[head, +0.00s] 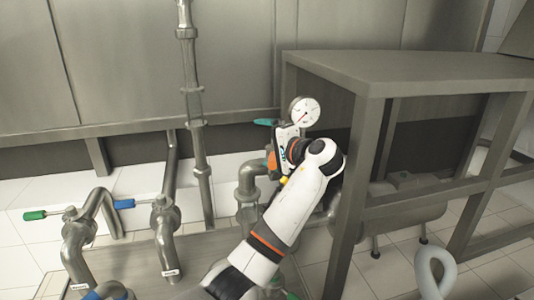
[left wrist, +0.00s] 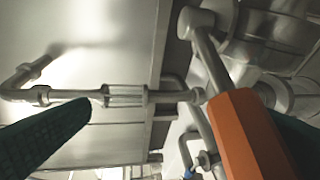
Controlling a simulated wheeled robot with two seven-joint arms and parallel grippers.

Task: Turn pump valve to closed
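My left arm reaches across the head view to the pipework under the pressure gauge. My left gripper (head: 268,141) is there, with one teal finger showing beside the gauge. In the left wrist view its dark teal fingers are wide apart. An orange handle-like part (left wrist: 245,135) is large and close in that view, in front of the right finger. It shows as a small orange patch (head: 271,161) by the gripper in the head view. I take it for the pump valve's handle; I cannot tell if a finger touches it. The valve body is mostly hidden by my arm.
The gauge (head: 304,112) stands just beside the gripper. A metal table (head: 400,68) is close on the right, its leg near my arm. Other valves with a green handle (head: 35,215) and a blue handle (head: 124,204) are at the left. A vertical pipe (head: 194,105) rises behind.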

